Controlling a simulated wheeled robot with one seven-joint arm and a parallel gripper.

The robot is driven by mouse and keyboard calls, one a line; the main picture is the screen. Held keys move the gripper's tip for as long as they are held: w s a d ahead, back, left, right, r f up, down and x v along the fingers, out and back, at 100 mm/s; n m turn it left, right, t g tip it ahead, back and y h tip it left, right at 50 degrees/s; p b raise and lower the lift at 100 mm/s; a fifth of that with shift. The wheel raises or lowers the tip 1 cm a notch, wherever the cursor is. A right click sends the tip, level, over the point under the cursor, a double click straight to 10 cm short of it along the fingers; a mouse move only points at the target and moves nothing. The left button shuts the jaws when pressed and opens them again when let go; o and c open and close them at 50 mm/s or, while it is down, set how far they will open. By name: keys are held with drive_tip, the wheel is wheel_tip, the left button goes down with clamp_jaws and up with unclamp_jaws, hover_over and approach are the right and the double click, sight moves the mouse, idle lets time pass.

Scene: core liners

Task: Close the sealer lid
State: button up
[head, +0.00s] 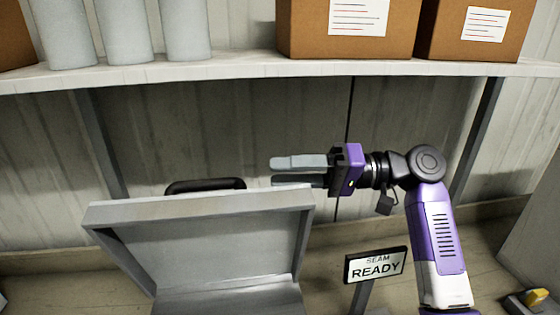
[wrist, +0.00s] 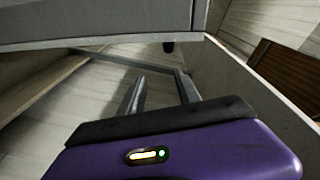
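The sealer lid (head: 200,208) is a grey panel at the lower left of the head view. It stands raised and tilted, with its inner face (head: 205,245) showing above the sealer body (head: 235,298). A black handle (head: 205,185) sticks up behind the lid's top edge. My gripper (head: 273,172) is just above the lid's top right corner in that view, fingers pointing left, apart and empty. In the wrist view my gripper's fingers (wrist: 160,76) are spread below a grey slab (wrist: 110,25), which looks like the lid. I cannot tell whether they touch it.
A sign reading "SEAM READY" (head: 376,265) stands right of the sealer. A shelf (head: 240,70) above holds grey cylinders (head: 125,30) and brown boxes (head: 345,25). A small item with a yellow part (head: 535,298) is at the lower right.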

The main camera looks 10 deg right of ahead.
sight(236, 184)
drive_tip(key=shift+s+a+r+n+g+y, duration=0.1)
drive_tip(key=shift+s+a+n+g, duration=0.25)
drive_tip(key=shift+a, duration=1.5)
drive_tip(key=shift+s+a+r+n+g+y, duration=0.1)
drive_tip(key=shift+s+a+n+g, duration=0.25)
drive_tip(key=shift+a, duration=1.5)
drive_tip(key=shift+s+a+r+n+g+y, duration=0.1)
drive_tip(key=shift+s+a+g, duration=0.3)
drive_tip(key=shift+a, duration=1.45)
drive_tip(key=shift+w, duration=0.1)
clamp_jaws()
drive_tip(key=shift+f, duration=0.1)
